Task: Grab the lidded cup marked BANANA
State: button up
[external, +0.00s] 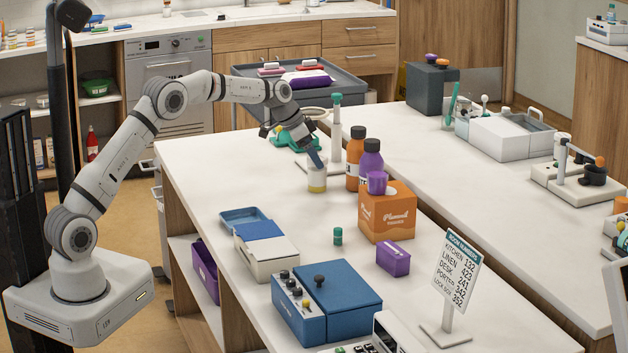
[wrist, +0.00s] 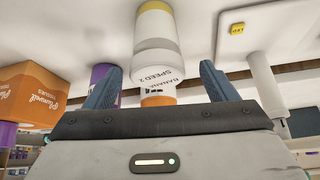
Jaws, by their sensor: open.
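The lidded cup marked BANANA (external: 317,181) stands upright on the white counter, with a white upper part and a yellow lower part. In the wrist view the cup (wrist: 154,45) appears upside down, and its lid reads BANANA SPEED 2. My gripper (external: 315,157) is open and tilted down, with its blue fingers at the top of the cup. In the wrist view the gripper (wrist: 160,72) has one finger on each side of the cup's line, with visible gaps. I see no clear contact.
A white stand (external: 336,140) with a teal top is close behind the cup. An orange bottle (external: 356,160) and a purple bottle (external: 371,162) stand just to its right. An orange tissue box (external: 387,212) is nearer the front.

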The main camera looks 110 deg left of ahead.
aim_at(321, 171)
jog(key=x, duration=0.5)
jog(key=shift+s+d+f, duration=0.1)
jog(key=shift+d+f, duration=0.1)
jog(key=shift+f, duration=0.3)
jog(key=c, duration=1.2)
